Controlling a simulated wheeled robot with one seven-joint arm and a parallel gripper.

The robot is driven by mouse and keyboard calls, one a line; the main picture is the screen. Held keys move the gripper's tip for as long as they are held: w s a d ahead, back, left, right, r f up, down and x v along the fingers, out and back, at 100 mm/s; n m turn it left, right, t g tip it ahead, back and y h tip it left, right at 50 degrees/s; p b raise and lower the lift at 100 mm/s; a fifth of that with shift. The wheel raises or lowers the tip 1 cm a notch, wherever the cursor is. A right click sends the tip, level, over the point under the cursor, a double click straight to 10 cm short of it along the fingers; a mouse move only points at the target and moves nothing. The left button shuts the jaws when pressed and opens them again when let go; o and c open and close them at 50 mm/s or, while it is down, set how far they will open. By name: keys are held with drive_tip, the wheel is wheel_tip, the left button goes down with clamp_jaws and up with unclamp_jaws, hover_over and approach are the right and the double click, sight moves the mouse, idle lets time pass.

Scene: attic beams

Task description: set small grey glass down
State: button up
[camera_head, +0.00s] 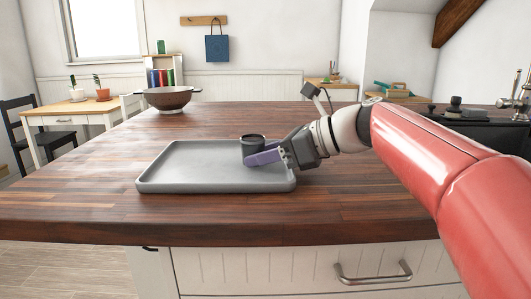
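The small grey glass (253,138) is dark grey and upright, over the right part of a grey tray (190,174). My gripper (256,152) reaches in from the right, low over the tray. One purple finger crosses the front of the glass and hides its lower part. The other finger is hidden behind the glass, so I cannot tell whether the fingers press on it. The glass's base is largely covered, so whether it touches the tray is unclear.
The tray has a low raised rim and its left part is bare. It lies on a dark wooden counter (90,190). A brown bowl (168,98) stands at the back left of the counter. The counter between bowl and tray is clear.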

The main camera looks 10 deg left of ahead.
drive_tip(key=o, duration=0.3)
drive_tip(key=shift+r, duration=0.1)
drive_tip(key=shift+d+r, duration=0.2)
drive_tip(key=p+v, duration=0.1)
drive_tip(key=v, duration=1)
drive_tip(key=shift+d, duration=0.25)
